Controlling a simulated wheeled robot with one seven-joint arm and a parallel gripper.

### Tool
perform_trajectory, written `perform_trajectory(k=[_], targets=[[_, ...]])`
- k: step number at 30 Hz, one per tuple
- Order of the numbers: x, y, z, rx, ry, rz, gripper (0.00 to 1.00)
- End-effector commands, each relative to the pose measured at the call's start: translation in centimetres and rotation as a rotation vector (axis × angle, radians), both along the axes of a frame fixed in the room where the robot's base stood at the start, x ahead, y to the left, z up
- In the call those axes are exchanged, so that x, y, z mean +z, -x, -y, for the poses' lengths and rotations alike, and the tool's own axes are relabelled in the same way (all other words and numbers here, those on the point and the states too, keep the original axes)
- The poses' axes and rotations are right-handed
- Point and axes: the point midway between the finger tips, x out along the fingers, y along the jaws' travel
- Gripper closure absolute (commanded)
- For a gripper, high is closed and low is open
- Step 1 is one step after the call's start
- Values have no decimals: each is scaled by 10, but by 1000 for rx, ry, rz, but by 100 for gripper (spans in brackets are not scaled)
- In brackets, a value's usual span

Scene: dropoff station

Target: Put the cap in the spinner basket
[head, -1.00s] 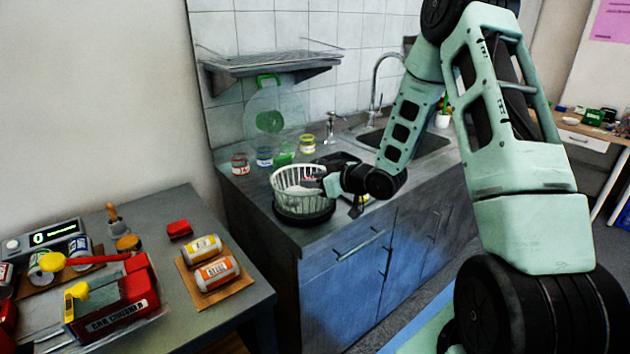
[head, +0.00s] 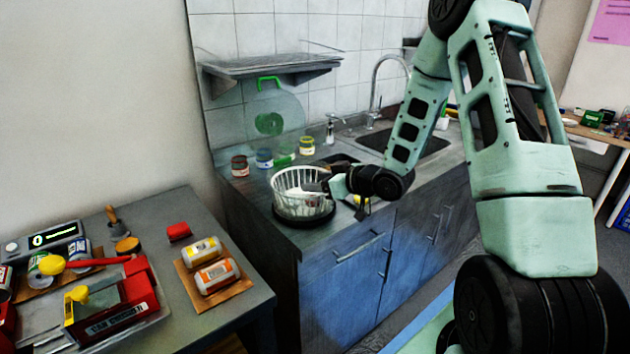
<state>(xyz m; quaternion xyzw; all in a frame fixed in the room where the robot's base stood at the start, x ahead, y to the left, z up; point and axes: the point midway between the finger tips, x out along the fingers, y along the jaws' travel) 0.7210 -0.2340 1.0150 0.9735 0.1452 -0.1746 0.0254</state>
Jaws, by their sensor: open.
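The spinner basket (head: 288,207) is a white slatted round basket on a dark round base, standing on the grey counter. My gripper (head: 314,187) reaches in from the right at the basket's rim, with its fingertips over the right part of the opening. It is open; its fingers are small and dark here. A pale shape shows inside the basket below the fingertips, but I cannot tell whether it is the cap. I cannot make out the cap anywhere else for certain.
A wire shelf (head: 270,64) hangs above. The sink (head: 420,140) lies right.

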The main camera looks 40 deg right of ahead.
Motion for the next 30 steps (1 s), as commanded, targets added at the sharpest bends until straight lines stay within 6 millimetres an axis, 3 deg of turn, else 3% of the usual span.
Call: perform_trajectory(k=[6,12,22,26,30], targets=[[16,47,18,-12,4,-1,44],[30,76,27,-12,2,2,44],[36,88,28,-8,4,-1,44],[34,78,8,6,48,-55,44],[30,65,-40,26,144,-186,44]])
